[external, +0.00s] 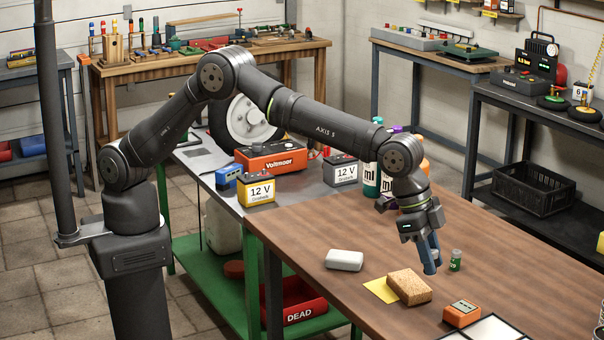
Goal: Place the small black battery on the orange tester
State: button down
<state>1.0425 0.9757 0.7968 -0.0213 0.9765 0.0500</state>
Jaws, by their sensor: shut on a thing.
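The orange tester (462,314) lies on the brown wooden table at the lower right, with a small dark display on its top. My gripper (431,268) points down above the table, behind and to the left of the tester, near a tan sponge block. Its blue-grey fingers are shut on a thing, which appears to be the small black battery. The battery is hidden by the fingers, and I cannot make out its outline. No small black battery shows loose on the table.
A green vial-like cylinder (455,260) stands just right of my fingers. The sponge (408,287) lies on a yellow sheet (381,290), left of the tester. A white rounded block (344,260) is farther left. White panels (488,331) lie at the front edge. Bottles (371,180) stand behind.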

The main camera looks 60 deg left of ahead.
jog(key=s+d, duration=0.2)
jog(key=d, duration=0.1)
send_over(469, 309)
jog(key=a, duration=0.1)
jog(key=f, duration=0.6)
jog(key=shift+s+a+f, duration=0.15)
jog(key=shift+s+f, duration=0.1)
jog(key=shift+s, duration=0.05)
jog(key=shift+f, duration=2)
jog(key=shift+f, duration=0.1)
jog(key=c, duration=1.2)
grip_release()
jog(key=shift+c, duration=0.2)
jog(key=shift+o, duration=0.2)
